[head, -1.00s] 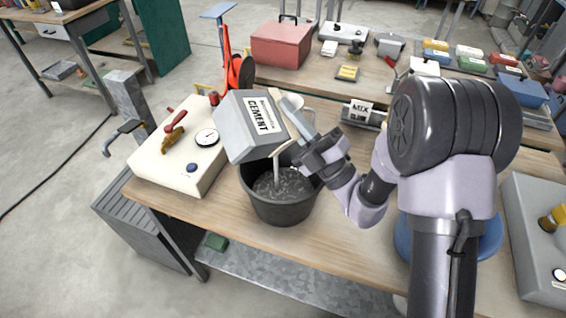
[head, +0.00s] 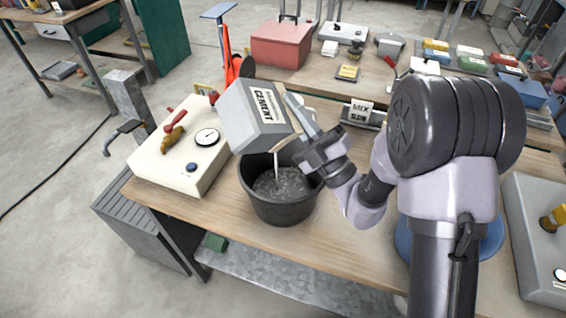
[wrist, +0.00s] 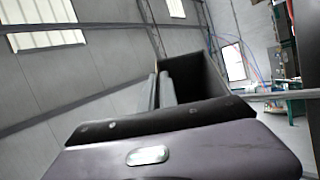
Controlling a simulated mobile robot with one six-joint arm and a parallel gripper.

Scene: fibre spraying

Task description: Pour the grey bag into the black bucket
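The grey bag (head: 254,117), labelled CEMENT, is tilted above the black bucket (head: 283,209) in the head view. A thin grey stream falls from its lower right edge into the bucket. Grey material covers the inside of the bucket, which stands upright on the wooden table. My gripper (head: 297,112) is at the right side of the bag, shut on it, with its fingertips partly hidden. In the wrist view the bag (wrist: 194,85) shows as a dark open box shape beyond the fingers.
A cream box with a gauge (head: 180,160) stands left of the bucket. A small MIX SLOW sign (head: 358,113) stands behind my arm. A red box (head: 281,44) is on the back table. The table front edge is close to the bucket.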

